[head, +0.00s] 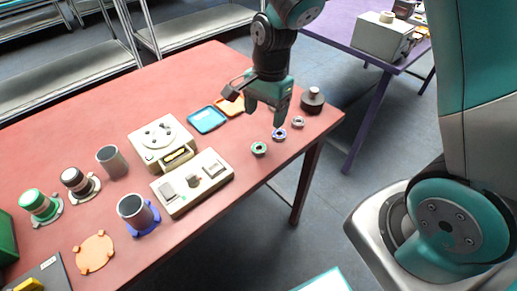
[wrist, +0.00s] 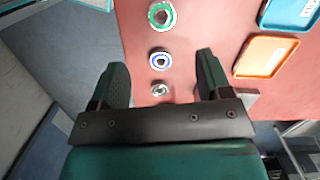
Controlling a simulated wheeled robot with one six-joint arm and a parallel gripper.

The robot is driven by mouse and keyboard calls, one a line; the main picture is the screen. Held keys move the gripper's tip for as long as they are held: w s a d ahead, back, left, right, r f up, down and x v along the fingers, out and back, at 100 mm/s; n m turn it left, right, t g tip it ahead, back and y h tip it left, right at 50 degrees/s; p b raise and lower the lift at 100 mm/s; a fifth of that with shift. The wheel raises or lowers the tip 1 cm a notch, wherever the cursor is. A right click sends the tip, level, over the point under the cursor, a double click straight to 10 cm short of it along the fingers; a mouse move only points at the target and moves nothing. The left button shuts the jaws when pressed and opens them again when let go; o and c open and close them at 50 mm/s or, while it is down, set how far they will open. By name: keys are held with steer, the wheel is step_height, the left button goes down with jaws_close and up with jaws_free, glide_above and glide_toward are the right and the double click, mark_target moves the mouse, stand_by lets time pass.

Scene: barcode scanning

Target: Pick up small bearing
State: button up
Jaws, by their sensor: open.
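Three ring-shaped bearings lie in a row on the red table. The smallest-looking one, a plain metallic bearing (head: 298,122), is at the right end of the row. In the wrist view this small bearing (wrist: 159,91) lies between the finger lines, nearest the palm. A blue-ringed bearing (head: 279,134) is in the middle and a green-ringed bearing (head: 259,149) is at the left end; both also show in the wrist view, blue (wrist: 160,60) and green (wrist: 161,15). My gripper (head: 265,114) is open, empty and pointing down above the table, with both fingers visible in the wrist view (wrist: 162,75).
A blue tray (head: 207,119) and an orange tray (head: 231,105) lie beside my gripper. A dark knobbed object (head: 313,100) stands by the table corner, close to the small bearing. Cream fixtures (head: 192,183) and cups are further left. The red table (head: 225,75) has clear patches.

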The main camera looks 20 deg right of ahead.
glide_above(259, 147)
steer(key=d, duration=0.1)
step_height(259, 147, down, 5)
steer(key=shift+w+d+r, duration=0.1)
steer(key=shift+w, duration=0.05)
steer(key=f, duration=0.2)
steer(key=a+f, duration=0.1)
steer(key=f, duration=0.2)
steer(key=c, duration=1)
